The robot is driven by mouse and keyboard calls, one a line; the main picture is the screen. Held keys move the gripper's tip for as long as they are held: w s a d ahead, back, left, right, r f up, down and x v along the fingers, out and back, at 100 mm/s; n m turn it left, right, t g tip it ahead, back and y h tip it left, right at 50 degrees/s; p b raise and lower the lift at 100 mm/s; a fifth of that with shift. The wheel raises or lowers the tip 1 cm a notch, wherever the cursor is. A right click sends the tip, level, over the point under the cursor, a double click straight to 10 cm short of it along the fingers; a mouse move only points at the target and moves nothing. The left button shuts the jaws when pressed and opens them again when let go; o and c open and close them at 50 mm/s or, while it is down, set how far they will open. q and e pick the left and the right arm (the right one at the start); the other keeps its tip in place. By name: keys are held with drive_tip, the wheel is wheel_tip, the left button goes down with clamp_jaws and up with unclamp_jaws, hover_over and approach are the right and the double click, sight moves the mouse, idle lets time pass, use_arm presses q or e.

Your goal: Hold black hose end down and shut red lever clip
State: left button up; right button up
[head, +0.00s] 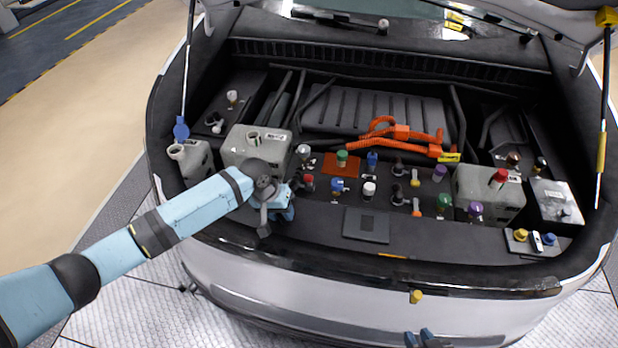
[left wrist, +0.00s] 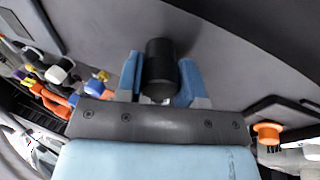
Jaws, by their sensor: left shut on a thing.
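My left gripper (head: 278,212) is over the front left of the engine bay, in front of the white tank. In the left wrist view its blue fingers (left wrist: 160,82) are on both sides of a black cylindrical piece (left wrist: 160,65), apparently the black hose end, and are shut on it. The hose's lower side and seat are hidden. I cannot pick out the red lever clip for certain; the arm covers that area in the head view. Two blue tips of my right gripper (head: 420,340) show at the bottom edge of the head view, outside the car; their gap is unclear.
A white tank (head: 256,150) stands behind my left gripper. A red-topped cap (head: 308,182), a blue cap (head: 337,186) and a white cap (head: 369,189) stand to its right. Orange cables (head: 400,140) lie behind. The front bumper (head: 360,290) separates my right gripper from the bay.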

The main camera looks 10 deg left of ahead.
use_arm(q)
drive_tip(key=shift+r, duration=0.15)
use_arm(e)
drive_tip(key=shift+r, duration=0.2)
